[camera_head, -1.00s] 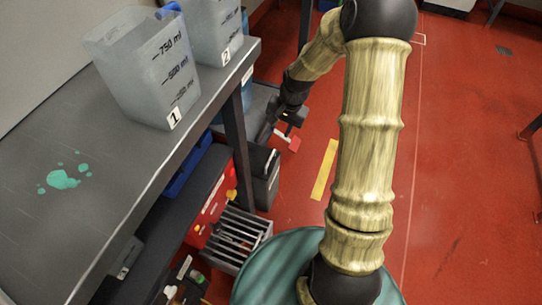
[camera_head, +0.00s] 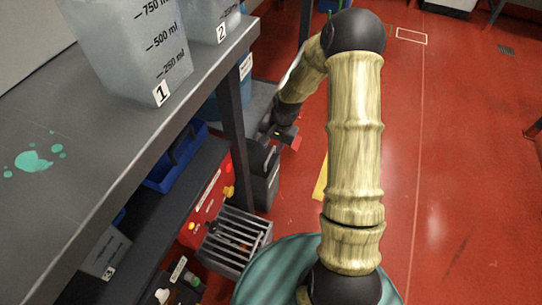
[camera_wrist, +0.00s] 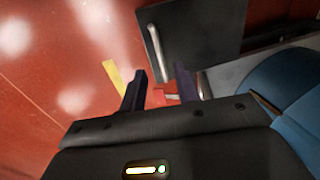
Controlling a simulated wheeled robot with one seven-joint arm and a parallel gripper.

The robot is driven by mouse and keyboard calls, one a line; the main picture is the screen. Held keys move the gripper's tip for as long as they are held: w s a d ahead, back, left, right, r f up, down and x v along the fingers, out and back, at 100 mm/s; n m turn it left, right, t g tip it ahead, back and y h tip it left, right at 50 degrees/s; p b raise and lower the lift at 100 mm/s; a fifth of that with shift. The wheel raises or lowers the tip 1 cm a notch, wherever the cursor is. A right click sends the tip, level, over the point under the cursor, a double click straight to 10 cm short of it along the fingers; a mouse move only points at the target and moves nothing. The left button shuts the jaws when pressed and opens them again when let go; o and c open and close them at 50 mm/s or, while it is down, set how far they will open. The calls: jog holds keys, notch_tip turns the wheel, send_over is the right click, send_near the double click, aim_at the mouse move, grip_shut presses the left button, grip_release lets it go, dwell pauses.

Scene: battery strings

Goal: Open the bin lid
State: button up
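The dark grey bin (camera_head: 262,186) stands on the floor beside the bench, in the middle of the head view. My gripper (camera_head: 277,143) is low, at or just above the bin's top; contact cannot be told. In the wrist view, a dark flat panel (camera_wrist: 208,35) with a pale metal bar handle (camera_wrist: 158,52) lies beyond the fingers. It looks like part of the bin, but I cannot tell if it is the lid. My gripper's fingers (camera_wrist: 160,88) are apart with nothing held between them. The handle is ahead of them, not between them.
The grey bench (camera_head: 190,95) runs along the left, carrying measuring container 1 (camera_head: 130,45) and container 2 (camera_head: 207,18). A slatted grey crate (camera_head: 237,240) stands nearer than the bin. A blue container (camera_wrist: 292,100) fills the wrist view's right. Red floor is open to the right.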

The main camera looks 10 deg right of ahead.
aim_at(270, 156)
jog(key=f, duration=0.1)
jog(key=f+b, duration=0.1)
jog(key=f, duration=0.1)
jog(key=f+b, duration=0.1)
jog(key=f, duration=0.1)
jog(key=shift+w+a, duration=0.3)
jog(key=shift+a, duration=0.1)
jog(key=shift+c, duration=0.2)
grip_shut()
